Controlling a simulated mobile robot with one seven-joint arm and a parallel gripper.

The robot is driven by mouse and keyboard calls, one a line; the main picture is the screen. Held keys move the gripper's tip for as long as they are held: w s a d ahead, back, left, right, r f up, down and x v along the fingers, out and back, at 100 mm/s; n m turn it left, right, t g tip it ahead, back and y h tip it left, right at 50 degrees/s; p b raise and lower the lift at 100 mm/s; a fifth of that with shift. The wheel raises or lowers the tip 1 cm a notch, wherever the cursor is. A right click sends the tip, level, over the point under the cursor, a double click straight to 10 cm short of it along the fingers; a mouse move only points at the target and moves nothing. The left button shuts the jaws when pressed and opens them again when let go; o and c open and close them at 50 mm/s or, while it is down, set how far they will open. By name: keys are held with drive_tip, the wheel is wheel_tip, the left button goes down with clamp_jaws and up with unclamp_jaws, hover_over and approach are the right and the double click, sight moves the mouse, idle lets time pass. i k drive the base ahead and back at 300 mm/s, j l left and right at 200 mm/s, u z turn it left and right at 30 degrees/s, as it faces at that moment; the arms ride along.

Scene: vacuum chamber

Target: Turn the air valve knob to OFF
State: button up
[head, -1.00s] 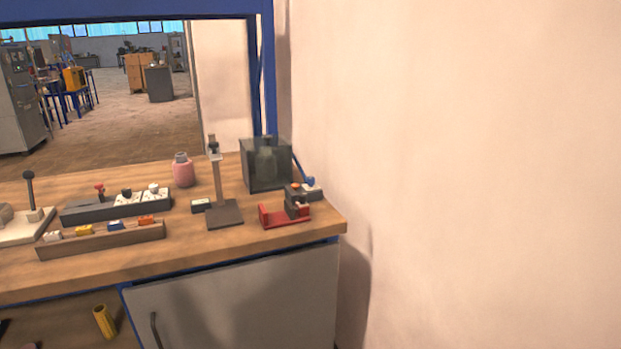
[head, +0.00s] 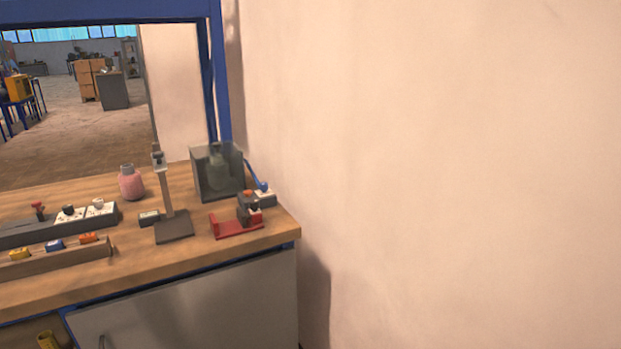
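A long dark panel (head: 45,232) lies on the bench at the left and carries several controls. A red knob (head: 38,208) stands on it, beside a dark knob (head: 69,210) and a pale knob (head: 98,203) on white plates. I cannot tell which of these is the air valve knob, and no OFF mark is readable. A clear dark-tinted chamber box (head: 205,180) with a bottle-like shape inside stands at the bench's back right, with a blue lever (head: 259,178) next to it. My gripper is not in view.
The wooden bench (head: 150,262) also holds a pink bottle (head: 131,183), a dark stand with an upright post (head: 174,227), a red-based device (head: 236,226) and a wooden rack (head: 70,256). A bare wall (head: 430,170) closes the right side.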

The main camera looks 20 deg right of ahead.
sight(264, 186)
drive_tip(key=i+j+z, duration=0.15)
drive_tip(key=j+z, duration=0.25)
drive_tip(key=i+j+z, duration=0.15)
drive_tip(key=j+z, duration=0.15)
drive_tip(key=z, duration=0.15)
drive_tip(key=i+j+z, duration=0.2)
drive_tip(key=j, duration=0.8)
drive_tip(key=k, duration=0.1)
